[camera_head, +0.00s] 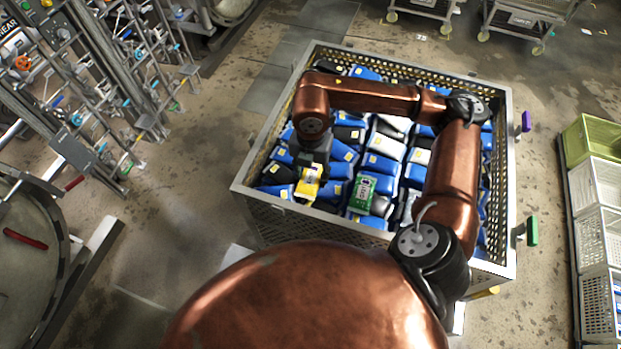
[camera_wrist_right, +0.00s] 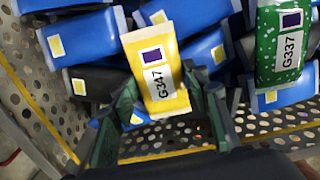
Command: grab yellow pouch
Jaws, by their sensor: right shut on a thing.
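The yellow pouch (camera_head: 308,184) with a white label is at the near left part of the large metal basket (camera_head: 375,228). In the right wrist view the yellow pouch (camera_wrist_right: 166,95) reads G347 and stands between the two fingers. My right gripper (camera_head: 308,170) is above it in the head view. In the wrist view my right gripper (camera_wrist_right: 160,112) has a finger on each side of the pouch and is shut on it. Blue pouches lie behind and under the yellow one. My left gripper is not in view.
A green pouch (camera_head: 364,191), labelled G337, lies just right of the yellow one. Blue, black and white pouches fill the basket. The perforated basket wall (camera_wrist_right: 240,128) is close to the fingers. Stacked crates (camera_head: 598,185) stand at the right, machinery (camera_head: 95,80) at the left.

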